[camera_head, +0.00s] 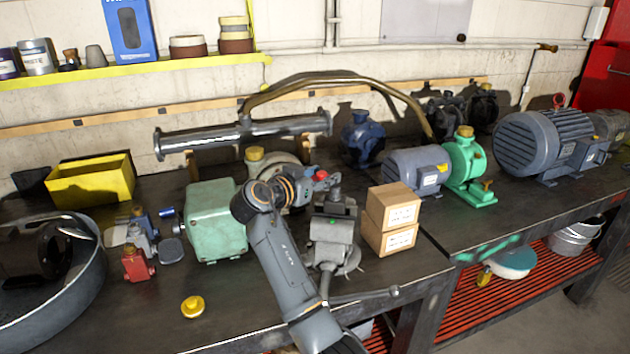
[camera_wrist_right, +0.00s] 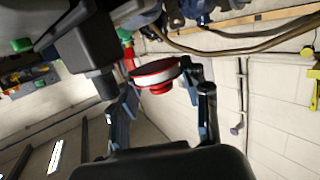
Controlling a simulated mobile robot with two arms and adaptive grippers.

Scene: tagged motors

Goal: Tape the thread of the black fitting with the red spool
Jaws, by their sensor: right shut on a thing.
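My right gripper (camera_head: 305,182) reaches in from the bottom of the head view and is shut on the red spool (camera_head: 321,175). In the right wrist view the red spool (camera_wrist_right: 155,75), with a white band, sits between the two fingers (camera_wrist_right: 165,98). A grey vise (camera_head: 330,232) stands on the bench just right of my right arm. A dark grey upright piece (camera_head: 335,193) shows at the vise's top, close beside the spool; I cannot tell surely that it is the black fitting. Its thread is not clear. My left gripper is not in view.
Two stacked cardboard boxes (camera_head: 392,217) stand right of the vise. A pale green box-shaped unit (camera_head: 214,222) stands left of my arm. A large round tray (camera_head: 85,285) is at the far left. Pumps and motors (camera_head: 545,145) line the back right. The front-left bench is mostly clear.

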